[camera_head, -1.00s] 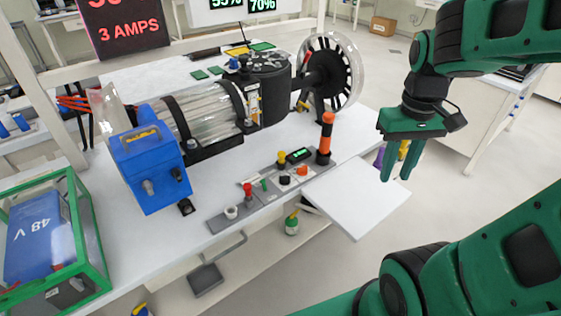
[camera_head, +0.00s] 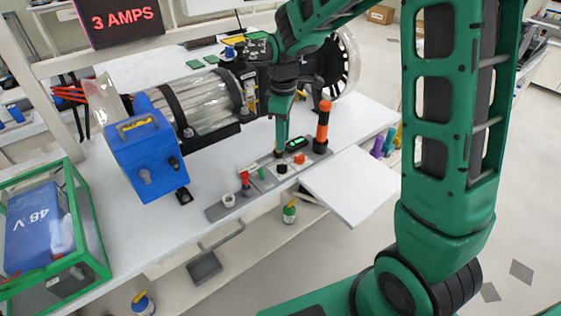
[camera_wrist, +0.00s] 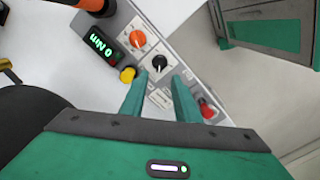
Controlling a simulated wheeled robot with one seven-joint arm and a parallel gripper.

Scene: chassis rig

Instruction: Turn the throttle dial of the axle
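The control panel (camera_head: 258,183) lies along the bench's front edge, below the axle assembly with its motor and spoked wheel (camera_head: 347,65). It carries a black dial (camera_head: 282,169) and an orange dial (camera_head: 299,159). The wrist view shows the black dial (camera_wrist: 160,63), the orange dial (camera_wrist: 137,39), a yellow button (camera_wrist: 127,75) and a green-lit display (camera_wrist: 102,45). I cannot read which dial is the throttle. My gripper (camera_head: 280,147) points down over the panel. In the wrist view my gripper (camera_wrist: 161,74) is open, its fingertips apart, just short of the black dial. Contact cannot be told.
An orange-and-black post (camera_head: 322,127) stands at the panel's right end, close to my gripper. A red-topped lever (camera_wrist: 207,108) is near the right finger. A blue box (camera_head: 145,155) sits left of the motor. A white flap (camera_head: 350,187) extends from the bench's front.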

